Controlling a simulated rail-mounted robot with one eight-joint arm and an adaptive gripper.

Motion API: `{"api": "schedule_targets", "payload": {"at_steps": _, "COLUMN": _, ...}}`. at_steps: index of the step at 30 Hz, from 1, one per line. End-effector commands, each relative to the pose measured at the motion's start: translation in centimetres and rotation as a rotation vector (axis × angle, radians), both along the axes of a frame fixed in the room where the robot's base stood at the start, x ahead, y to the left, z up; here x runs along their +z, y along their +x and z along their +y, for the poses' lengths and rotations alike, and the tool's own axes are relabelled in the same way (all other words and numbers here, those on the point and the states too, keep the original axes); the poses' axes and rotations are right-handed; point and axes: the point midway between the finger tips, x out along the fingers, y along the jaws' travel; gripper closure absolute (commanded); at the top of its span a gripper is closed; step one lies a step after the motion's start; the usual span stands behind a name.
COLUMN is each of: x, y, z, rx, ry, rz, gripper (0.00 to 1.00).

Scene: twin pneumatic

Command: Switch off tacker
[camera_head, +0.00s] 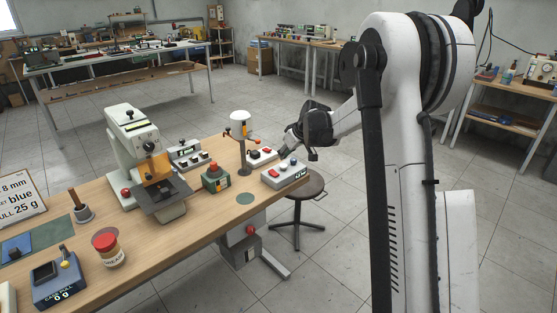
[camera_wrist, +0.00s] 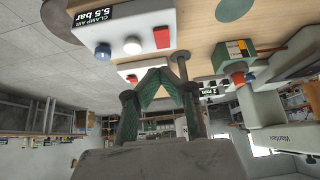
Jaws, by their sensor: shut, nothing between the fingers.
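My gripper (camera_wrist: 164,74) is shut and empty in the wrist view, its green-padded fingers meeting at the tips. The tips overlap the edge of a white control box (camera_wrist: 128,66) with a small red switch; I cannot tell if they touch. This box also shows in the head view (camera_head: 262,153). Beside it is a white box (camera_wrist: 118,18) labelled "CLAMP AIR 5.5 bar", with a blue knob, a white button and a red switch. In the head view it sits at the table corner (camera_head: 284,174). No label reading tacker is legible.
A white press-like machine (camera_head: 130,150) stands on the wooden table. A post with a white top (camera_head: 240,120) and a box with a red button (camera_head: 215,177) stand near the control boxes. A stool (camera_head: 300,187) stands beside the table.

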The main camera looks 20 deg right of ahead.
Motion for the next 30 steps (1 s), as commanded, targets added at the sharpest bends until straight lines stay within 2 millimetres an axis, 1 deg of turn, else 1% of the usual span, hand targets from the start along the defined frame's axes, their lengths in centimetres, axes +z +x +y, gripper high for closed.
{"api": "schedule_targets", "payload": {"at_steps": 1, "x": 0.8, "y": -0.7, "z": -0.3, "rx": -0.001, "ry": 0.000, "rz": 0.000, "gripper": 1.00}}
{"api": "schedule_targets", "payload": {"at_steps": 3, "x": 1.6, "y": -1.5, "z": -0.5, "rx": -0.001, "ry": 0.000, "rz": 0.000, "gripper": 1.00}}
{"api": "schedule_targets", "payload": {"at_steps": 6, "x": 2.5, "y": -2.3, "z": -0.9, "rx": -0.001, "ry": 0.000, "rz": 0.000, "gripper": 1.00}}
{"api": "schedule_targets", "payload": {"at_steps": 10, "x": 3.3, "y": -3.1, "z": -1.2, "rx": -0.001, "ry": -0.001, "rz": 0.000, "gripper": 1.00}}
{"api": "schedule_targets", "payload": {"at_steps": 15, "x": 3.6, "y": -3.4, "z": -1.3, "rx": 0.000, "ry": 0.000, "rz": 0.000, "gripper": 1.00}}
{"api": "schedule_targets", "payload": {"at_steps": 30, "x": 3.7, "y": -3.5, "z": -1.1, "rx": 0.000, "ry": 0.000, "rz": 0.000, "gripper": 1.00}}
